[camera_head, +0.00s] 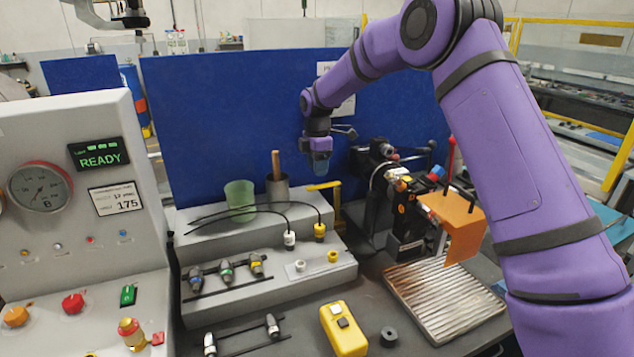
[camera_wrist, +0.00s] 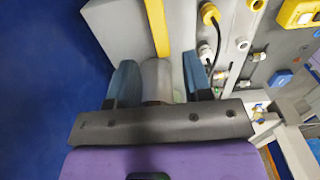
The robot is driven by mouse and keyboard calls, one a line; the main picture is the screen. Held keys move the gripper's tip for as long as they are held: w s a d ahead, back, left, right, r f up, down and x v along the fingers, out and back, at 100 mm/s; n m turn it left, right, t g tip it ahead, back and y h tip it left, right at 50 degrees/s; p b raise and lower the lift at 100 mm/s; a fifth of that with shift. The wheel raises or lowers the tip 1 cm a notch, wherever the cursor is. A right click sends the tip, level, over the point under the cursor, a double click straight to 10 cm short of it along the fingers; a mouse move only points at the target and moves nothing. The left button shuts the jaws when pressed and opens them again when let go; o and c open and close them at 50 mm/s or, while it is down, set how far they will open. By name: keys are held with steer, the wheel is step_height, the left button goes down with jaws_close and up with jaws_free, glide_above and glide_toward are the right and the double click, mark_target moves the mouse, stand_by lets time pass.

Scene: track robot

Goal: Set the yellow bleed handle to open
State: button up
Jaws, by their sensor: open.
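The yellow bleed handle (camera_head: 325,186) shows in the head view as a short, roughly level bar on top of a yellow upright, behind the right end of the grey stepped block. My gripper (camera_head: 320,168) is above the handle with its fingers pointing down. In the wrist view, my gripper (camera_wrist: 158,68) is open, with its two blue-grey fingers apart. A yellow bar (camera_wrist: 157,27), seemingly the handle, lies beyond the fingertips, near the line midway between them. The gripper appears apart from the handle and holds nothing.
A metal cup (camera_head: 277,192) with a wooden stick and a green cup (camera_head: 240,198) stand left of the handle. A dark machine assembly (camera_head: 405,215) with an orange plate (camera_head: 452,222) is close on the right. A blue panel (camera_head: 230,110) stands behind.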

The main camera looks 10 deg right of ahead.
mark_target(318, 186)
steer(key=shift+f, duration=2.7)
steer(key=shift+c, duration=0.3)
steer(key=shift+d, duration=0.1)
jaws_close()
